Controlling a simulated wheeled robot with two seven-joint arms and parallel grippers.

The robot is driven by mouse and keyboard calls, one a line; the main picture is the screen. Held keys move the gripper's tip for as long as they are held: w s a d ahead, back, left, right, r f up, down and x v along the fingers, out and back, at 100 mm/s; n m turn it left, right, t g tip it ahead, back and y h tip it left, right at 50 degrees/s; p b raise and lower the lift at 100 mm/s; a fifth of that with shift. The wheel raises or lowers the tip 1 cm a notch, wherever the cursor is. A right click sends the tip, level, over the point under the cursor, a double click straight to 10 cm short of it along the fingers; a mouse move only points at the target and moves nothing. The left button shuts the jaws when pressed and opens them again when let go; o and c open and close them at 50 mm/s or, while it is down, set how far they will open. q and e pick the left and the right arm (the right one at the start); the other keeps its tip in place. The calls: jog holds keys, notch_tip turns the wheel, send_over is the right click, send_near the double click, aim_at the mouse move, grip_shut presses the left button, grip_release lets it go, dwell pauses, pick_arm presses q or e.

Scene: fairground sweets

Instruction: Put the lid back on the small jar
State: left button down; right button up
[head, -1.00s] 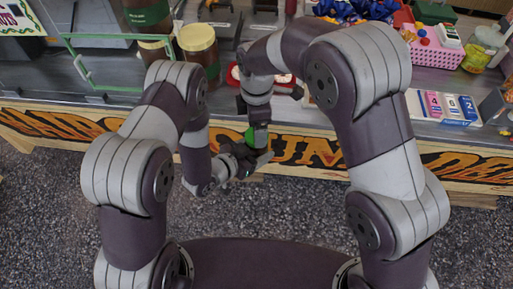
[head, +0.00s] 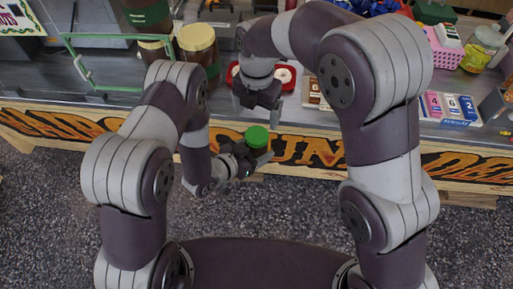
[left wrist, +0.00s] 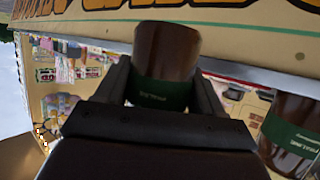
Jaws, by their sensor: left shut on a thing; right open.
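My left gripper (head: 245,158) is shut on the small jar, held in front of the counter's front board. In the left wrist view the small jar (left wrist: 165,60) is brown with a dark green label, between the two fingers. The bright green lid (head: 257,136) lies on top of the jar in the head view and looks about level. The left wrist view does not show the lid, and how tightly it sits cannot be told. My right gripper (head: 258,104) is open and empty, above and behind the lid, apart from it, with its fingers pointing down.
The patterned front board (head: 305,150) is close behind my left gripper. The gravel in front is clear.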

aim_at(257, 134)
jog(key=shift+f, duration=4.05)
jog(key=c, duration=1.2)
jog(key=shift+o, duration=0.2)
jog(key=m, duration=1)
jog(key=o, duration=1.2)
